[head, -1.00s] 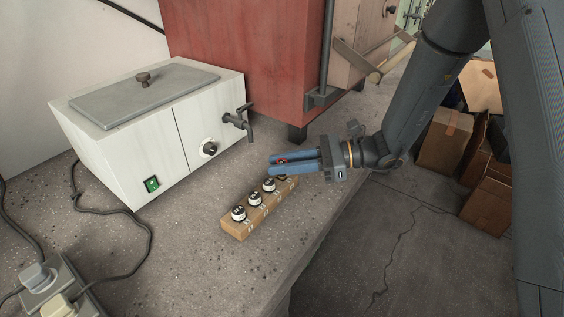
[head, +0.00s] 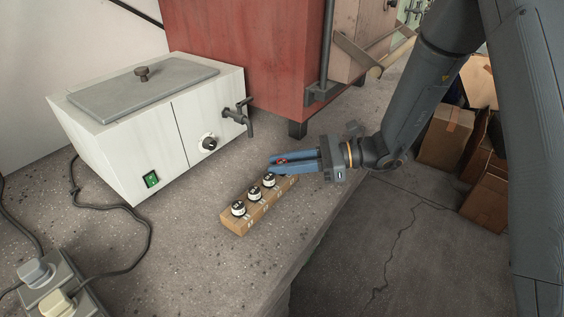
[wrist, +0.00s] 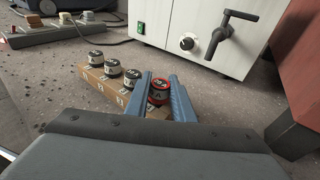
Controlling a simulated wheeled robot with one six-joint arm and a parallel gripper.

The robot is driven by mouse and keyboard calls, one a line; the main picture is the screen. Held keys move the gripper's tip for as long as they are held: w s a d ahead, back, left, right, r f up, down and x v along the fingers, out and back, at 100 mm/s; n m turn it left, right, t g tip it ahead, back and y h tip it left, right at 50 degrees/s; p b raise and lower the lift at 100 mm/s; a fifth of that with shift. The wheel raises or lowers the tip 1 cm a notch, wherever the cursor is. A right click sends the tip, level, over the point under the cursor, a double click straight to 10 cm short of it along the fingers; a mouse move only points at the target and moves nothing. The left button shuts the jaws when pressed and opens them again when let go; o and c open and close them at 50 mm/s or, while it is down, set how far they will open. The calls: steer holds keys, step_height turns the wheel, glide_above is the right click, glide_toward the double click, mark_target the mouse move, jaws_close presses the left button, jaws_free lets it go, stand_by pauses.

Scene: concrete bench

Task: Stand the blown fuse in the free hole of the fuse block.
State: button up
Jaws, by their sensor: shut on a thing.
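The blown fuse (wrist: 159,92), with a red rim and a dark top, is between the blue fingers of my gripper (wrist: 162,95). In the head view it shows as a red spot (head: 281,160) between the fingers of my gripper (head: 280,163), which is shut on it. The fuse block (head: 240,224) is a tan wooden bar on the bench, also in the wrist view (wrist: 100,86). Several white fuses with dark tops stand in it in a row. The fuse is at the block's far right end. Its lower end and the hole there are hidden, so I cannot tell whether it is seated.
A white bath with a grey lid (head: 145,91) and a tap (head: 239,116) stands behind the block. A red cabinet (head: 245,55) is at the back. A power strip (head: 50,285) with cables lies at the left. The bench edge drops off right of the block.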

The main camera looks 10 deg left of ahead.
steer(key=shift+f, duration=0.3)
steer(key=o, duration=1.1)
steer(key=shift+c, duration=0.2)
steer(key=shift+d, duration=0.1)
